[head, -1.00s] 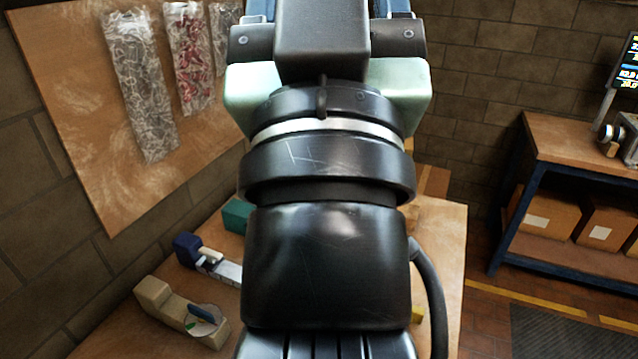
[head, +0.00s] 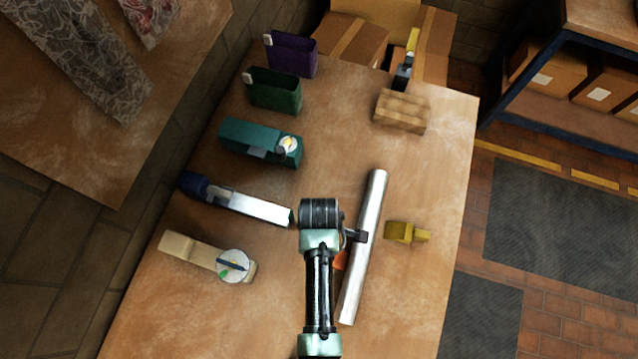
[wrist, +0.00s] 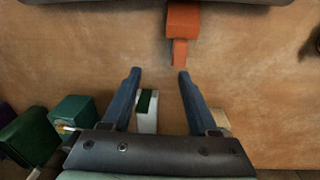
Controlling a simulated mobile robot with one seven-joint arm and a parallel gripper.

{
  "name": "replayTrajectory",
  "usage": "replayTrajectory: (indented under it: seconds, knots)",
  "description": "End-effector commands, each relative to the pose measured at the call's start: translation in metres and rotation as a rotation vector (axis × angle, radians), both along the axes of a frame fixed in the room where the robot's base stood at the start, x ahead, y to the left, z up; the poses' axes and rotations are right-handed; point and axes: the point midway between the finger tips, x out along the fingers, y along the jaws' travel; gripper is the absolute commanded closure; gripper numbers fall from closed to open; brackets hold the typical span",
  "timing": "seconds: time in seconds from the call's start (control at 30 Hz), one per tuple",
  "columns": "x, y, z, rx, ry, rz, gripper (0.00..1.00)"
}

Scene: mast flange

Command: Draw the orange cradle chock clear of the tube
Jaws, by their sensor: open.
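The silver tube (head: 373,205) lies lengthwise on the bench in the head view. The orange cradle chock (head: 340,261) shows as a small patch at the tube's left side, largely hidden by my arm. In the wrist view the chock (wrist: 183,22) has a wide block and a narrower tab pointing towards my fingers. A dark grey edge across the top of that view is probably the tube. My gripper (wrist: 158,72) is open and empty. Its fingertips are short of the tab, which lines up with the right finger rather than the middle of the gap.
A yellow chock-like block (head: 405,232) sits right of the tube. A white bar with a blue end (head: 245,204), a beige device (head: 195,252) and a teal box (head: 245,140) stand left. A wooden block (head: 402,110) lies behind. Bench is bare between them.

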Motion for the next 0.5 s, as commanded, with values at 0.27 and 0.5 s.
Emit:
replayTrajectory:
  seconds: [0.27,0.5]
  knots:
    - [-0.029,-0.001,-0.016,-0.003,0.083,0.046,0.4]
    - [-0.028,-0.001,-0.032,-0.003,0.079,0.044,0.4]
